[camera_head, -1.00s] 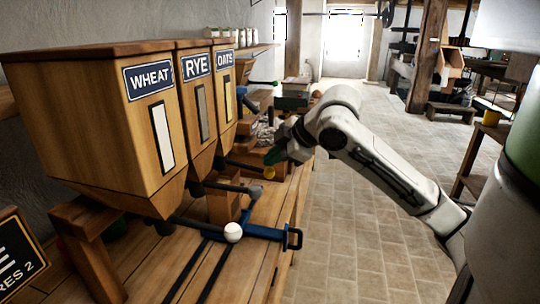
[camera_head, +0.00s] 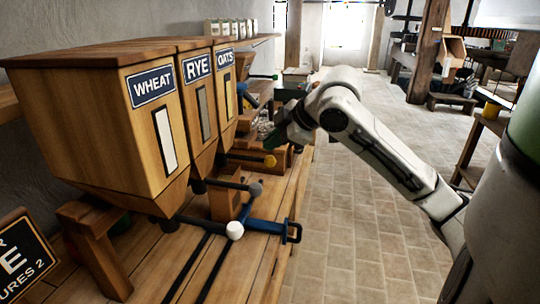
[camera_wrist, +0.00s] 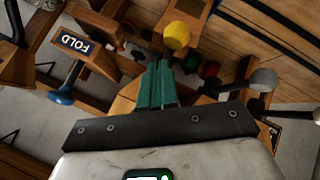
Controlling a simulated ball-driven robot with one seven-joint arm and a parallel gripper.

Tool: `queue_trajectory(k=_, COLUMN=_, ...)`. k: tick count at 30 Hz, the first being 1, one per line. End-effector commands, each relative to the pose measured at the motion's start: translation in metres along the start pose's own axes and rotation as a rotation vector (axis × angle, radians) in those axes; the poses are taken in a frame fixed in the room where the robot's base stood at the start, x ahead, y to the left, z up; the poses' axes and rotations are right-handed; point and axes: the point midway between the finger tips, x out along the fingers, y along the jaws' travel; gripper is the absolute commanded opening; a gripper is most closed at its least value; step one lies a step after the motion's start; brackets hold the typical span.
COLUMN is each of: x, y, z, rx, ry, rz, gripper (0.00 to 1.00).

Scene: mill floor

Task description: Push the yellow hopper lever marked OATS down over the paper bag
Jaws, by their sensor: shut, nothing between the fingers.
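The yellow lever knob (camera_head: 269,161) is at the end of a dark rod below the hopper marked OATS (camera_head: 225,82). In the wrist view the yellow knob (camera_wrist: 176,36) shows just beyond my fingertips and slightly right. My gripper (camera_head: 273,138) has green fingers and is above the knob in the head view. In the wrist view the gripper (camera_wrist: 161,66) has its fingers together, with nothing seen between them. Whether they touch the knob is unclear. I cannot pick out the paper bag with certainty.
A grey-knobbed lever (camera_head: 255,189) and a white-knobbed lever (camera_head: 234,230) are nearer along the bench (camera_head: 262,260). A FOLD sign (camera_wrist: 83,45) and blue knob (camera_wrist: 60,97) are left in the wrist view. Tiled floor lies open right.

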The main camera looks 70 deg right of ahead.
Motion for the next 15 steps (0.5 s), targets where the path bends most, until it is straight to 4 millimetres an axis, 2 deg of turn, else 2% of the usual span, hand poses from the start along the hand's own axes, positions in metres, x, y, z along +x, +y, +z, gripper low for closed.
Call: queue_trajectory(k=15, x=-0.028, y=0.021, z=-0.021, rx=0.0, ry=0.001, rz=0.0, gripper=0.0)
